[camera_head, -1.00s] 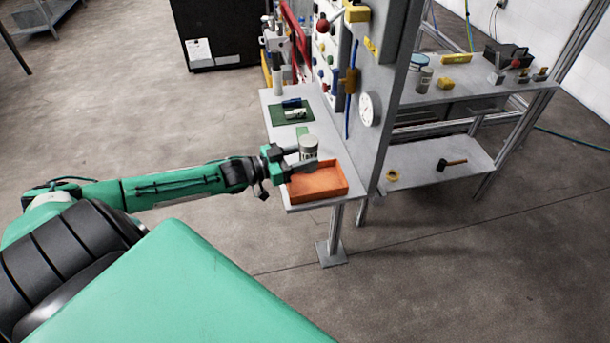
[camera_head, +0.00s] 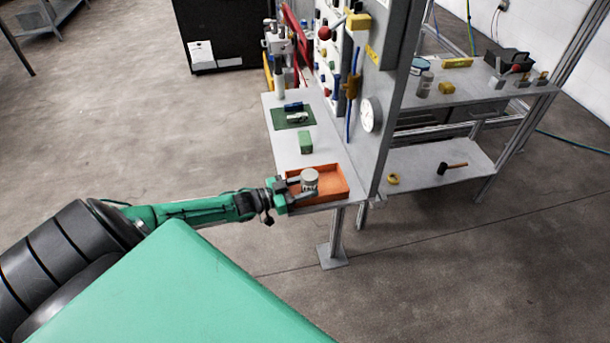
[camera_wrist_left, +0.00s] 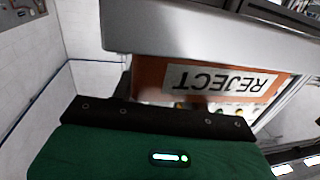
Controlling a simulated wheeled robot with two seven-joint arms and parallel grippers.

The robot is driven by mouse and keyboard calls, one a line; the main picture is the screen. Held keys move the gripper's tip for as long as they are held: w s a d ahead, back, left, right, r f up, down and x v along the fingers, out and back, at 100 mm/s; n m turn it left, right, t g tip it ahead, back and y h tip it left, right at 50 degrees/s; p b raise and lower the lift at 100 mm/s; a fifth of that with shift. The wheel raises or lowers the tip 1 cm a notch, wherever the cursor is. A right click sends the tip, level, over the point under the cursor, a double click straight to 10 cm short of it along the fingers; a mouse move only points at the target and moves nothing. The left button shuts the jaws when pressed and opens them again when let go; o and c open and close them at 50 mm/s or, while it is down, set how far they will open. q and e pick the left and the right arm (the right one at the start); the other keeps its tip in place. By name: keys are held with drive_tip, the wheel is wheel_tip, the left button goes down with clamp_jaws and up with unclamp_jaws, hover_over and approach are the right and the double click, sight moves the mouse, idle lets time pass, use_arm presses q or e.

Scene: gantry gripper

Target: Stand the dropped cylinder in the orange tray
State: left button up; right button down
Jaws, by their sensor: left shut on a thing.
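The grey-white cylinder (camera_head: 309,178) stands about upright between the fingers of my left gripper (camera_head: 305,187) in the head view. My left gripper is shut on it, reaching in from the left over the orange tray (camera_head: 334,190). The cylinder is inside the tray's outline; its lower end is hidden, so I cannot tell whether it touches the tray floor. In the left wrist view the tray's orange wall (camera_wrist_left: 150,76) shows with an upside-down "REJECT" label; the fingers and cylinder do not show there. My right gripper is not in view.
A green block (camera_head: 306,142) stands on the grey table (camera_head: 283,151) behind the tray. Farther back is a green mat (camera_head: 282,122) with small parts on it. An upright panel with a dial (camera_head: 371,114) rises right of the tray.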

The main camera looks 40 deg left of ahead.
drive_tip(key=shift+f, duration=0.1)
use_arm(q)
drive_tip(key=shift+f, duration=0.15)
drive_tip(key=o, duration=1.3)
drive_tip(key=shift+o, duration=0.7)
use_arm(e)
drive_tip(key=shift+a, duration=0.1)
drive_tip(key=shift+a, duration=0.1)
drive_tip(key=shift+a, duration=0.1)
use_arm(q)
drive_tip(key=shift+r, duration=0.25)
drive_tip(key=b+v, duration=0.2)
drive_tip(key=v, duration=1)
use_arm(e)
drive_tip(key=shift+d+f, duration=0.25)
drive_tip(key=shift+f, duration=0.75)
use_arm(q)
drive_tip(key=shift+f, duration=0.15)
